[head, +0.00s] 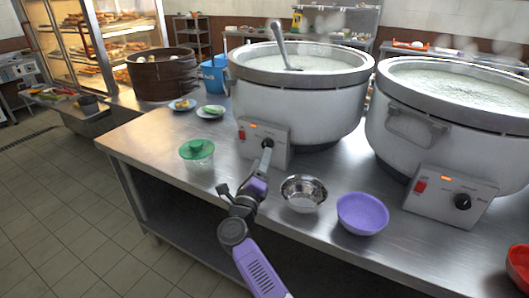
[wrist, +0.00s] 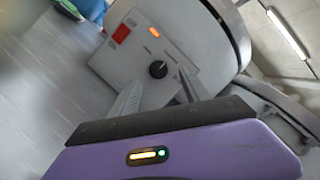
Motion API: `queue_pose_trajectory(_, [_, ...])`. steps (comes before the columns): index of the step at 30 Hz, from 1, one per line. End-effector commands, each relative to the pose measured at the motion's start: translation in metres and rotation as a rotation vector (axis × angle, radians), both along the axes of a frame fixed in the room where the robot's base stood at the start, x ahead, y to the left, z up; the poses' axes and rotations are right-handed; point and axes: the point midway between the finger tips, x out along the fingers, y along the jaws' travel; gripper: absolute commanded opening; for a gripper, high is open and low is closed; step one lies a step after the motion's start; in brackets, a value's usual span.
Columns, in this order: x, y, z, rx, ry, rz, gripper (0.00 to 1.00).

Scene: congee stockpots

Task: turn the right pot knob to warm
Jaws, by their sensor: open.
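The right pot (head: 385,122) is a large white stockpot of pale congee with a metal rim. Its control box (head: 430,205) has a red switch, a lit orange lamp and a black knob (head: 462,201); nothing touches that knob. The left pot (head: 290,105) has a similar control box (head: 280,133) and black knob (head: 267,143). My gripper (head: 266,157) is in front of the left pot's knob. In the wrist view my gripper (wrist: 158,88) is open, its two fingers pointing toward a knob (wrist: 158,69) on a box with red switch and lit lamp. Contact is unclear.
A red bowl (head: 518,262) is at far right. A ladle (head: 283,45) stands in the left pot. Bare counter (head: 335,165) lies between the boxes.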

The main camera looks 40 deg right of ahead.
Motion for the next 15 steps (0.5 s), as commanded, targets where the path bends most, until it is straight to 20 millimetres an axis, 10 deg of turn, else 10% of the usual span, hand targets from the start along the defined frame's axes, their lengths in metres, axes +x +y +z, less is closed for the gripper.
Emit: queue_pose_trajectory(15, [0.03, -0.043, 0.006, 0.0, 0.001, 0.001, 0.55])
